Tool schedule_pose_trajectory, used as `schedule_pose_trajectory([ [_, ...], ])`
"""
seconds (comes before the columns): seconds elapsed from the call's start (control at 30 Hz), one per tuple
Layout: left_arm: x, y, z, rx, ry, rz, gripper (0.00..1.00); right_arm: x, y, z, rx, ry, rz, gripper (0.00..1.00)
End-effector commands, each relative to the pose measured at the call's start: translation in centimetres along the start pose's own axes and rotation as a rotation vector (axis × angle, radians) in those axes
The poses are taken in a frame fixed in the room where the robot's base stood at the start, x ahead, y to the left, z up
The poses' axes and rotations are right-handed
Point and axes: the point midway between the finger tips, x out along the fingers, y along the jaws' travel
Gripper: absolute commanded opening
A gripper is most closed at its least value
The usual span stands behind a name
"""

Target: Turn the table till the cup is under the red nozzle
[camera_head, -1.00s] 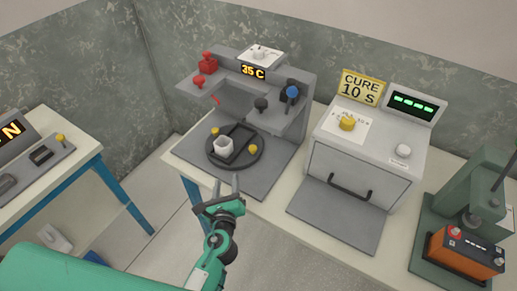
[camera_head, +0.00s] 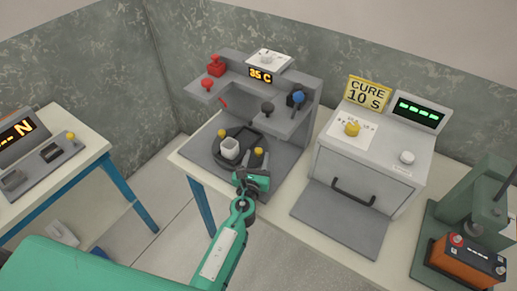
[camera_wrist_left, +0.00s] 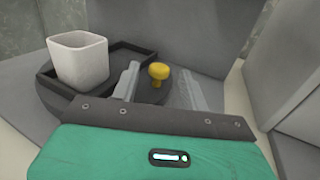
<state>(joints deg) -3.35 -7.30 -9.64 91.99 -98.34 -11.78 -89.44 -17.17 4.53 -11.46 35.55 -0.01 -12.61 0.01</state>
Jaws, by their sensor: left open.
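The round dark turntable (camera_head: 232,164) stands under the grey machine's overhanging shelf. The white cup (camera_head: 229,148) is upright in a dark square tray on it; it also shows in the wrist view (camera_wrist_left: 78,60). One yellow knob (camera_head: 222,132) is at the table's left side. Another yellow knob (camera_head: 258,151) is at its right front. My left gripper (camera_wrist_left: 160,84) is open, its fingers on either side of that right knob in the wrist view; contact cannot be told. A small red nozzle-like piece (camera_head: 223,102) hangs below the shelf's left part, behind the cup.
The cure oven (camera_head: 365,170) stands to the right, with a press and an orange battery (camera_head: 465,262) beyond. A separate bench (camera_head: 75,165) is at left.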

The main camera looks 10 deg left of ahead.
Motion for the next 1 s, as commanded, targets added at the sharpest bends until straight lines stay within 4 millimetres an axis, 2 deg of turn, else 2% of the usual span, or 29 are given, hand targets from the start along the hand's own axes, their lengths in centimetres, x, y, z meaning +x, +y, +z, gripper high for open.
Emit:
schedule_pose_trajectory([
  [0.1,1.9,0.0,0.1,0.001,-0.001,0.001,0.45,-0.1,0.1,0.1,-0.001,-0.001,0.001,0.36],
  [0.3,3.5,0.0,0.0,-0.001,0.0,0.001,0.45,-0.1,0.2,0.1,-0.001,-0.002,0.002,0.36],
  [0.67,3.9,0.0,0.0,-0.001,0.0,0.001,0.45,-0.1,0.2,0.1,-0.001,-0.002,0.002,0.36],
  [0.9,3.9,0.0,0.0,-0.001,0.0,0.001,0.0,-0.1,0.2,0.1,-0.001,-0.002,0.002,0.36],
  [1.0,3.9,0.0,0.0,-0.001,0.0,0.001,0.0,-0.1,0.2,0.1,-0.001,-0.002,0.002,0.36],
])
